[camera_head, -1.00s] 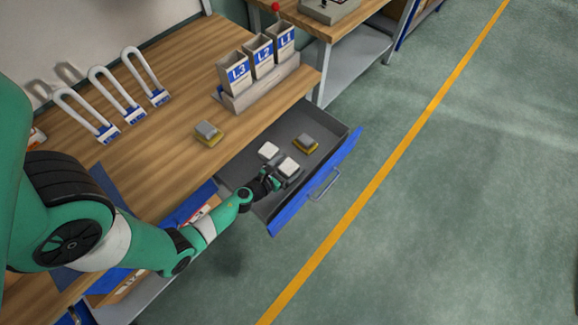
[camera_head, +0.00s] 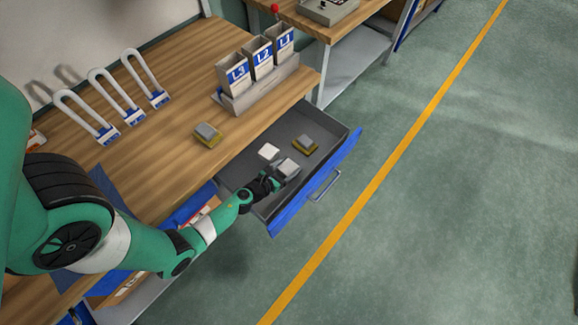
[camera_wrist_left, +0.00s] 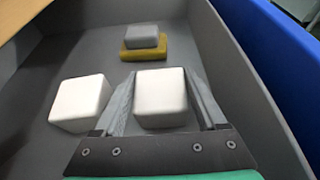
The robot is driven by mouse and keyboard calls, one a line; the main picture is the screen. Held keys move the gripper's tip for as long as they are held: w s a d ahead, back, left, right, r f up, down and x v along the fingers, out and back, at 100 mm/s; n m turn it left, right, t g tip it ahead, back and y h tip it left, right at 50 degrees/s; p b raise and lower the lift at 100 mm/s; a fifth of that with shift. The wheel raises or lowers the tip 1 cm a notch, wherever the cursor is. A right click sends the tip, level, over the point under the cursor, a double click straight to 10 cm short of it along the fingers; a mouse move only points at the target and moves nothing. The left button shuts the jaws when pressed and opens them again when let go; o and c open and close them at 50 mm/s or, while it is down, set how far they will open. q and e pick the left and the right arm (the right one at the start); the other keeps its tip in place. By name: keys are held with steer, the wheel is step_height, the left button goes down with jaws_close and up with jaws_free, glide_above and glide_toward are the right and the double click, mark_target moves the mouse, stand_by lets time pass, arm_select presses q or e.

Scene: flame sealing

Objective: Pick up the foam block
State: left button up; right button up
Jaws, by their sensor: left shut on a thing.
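Two white foam blocks are in the open drawer. My left gripper (camera_head: 280,176) reaches into the drawer from the left, and its fingers are shut on the right-hand white foam block (camera_wrist_left: 160,97), one finger along each side. That block also shows at the end of the arm in the head view (camera_head: 289,167). The other white foam block (camera_wrist_left: 80,102) lies loose on the drawer floor to its left, apart from the gripper; it shows in the head view too (camera_head: 268,152). I cannot tell if the held block touches the drawer floor. My right gripper is not in view.
A grey-and-yellow block (camera_head: 305,144) lies farther back in the drawer (camera_head: 324,130), and a similar one (camera_head: 207,133) is on the wooden bench. The drawer's blue front (camera_head: 318,185) is close on the right. Bins labelled L1, L2, L3 (camera_head: 234,74) and white padlock-like loops (camera_head: 130,87) stand on the bench.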

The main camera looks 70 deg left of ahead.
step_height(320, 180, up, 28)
steer(key=p, duration=2.7)
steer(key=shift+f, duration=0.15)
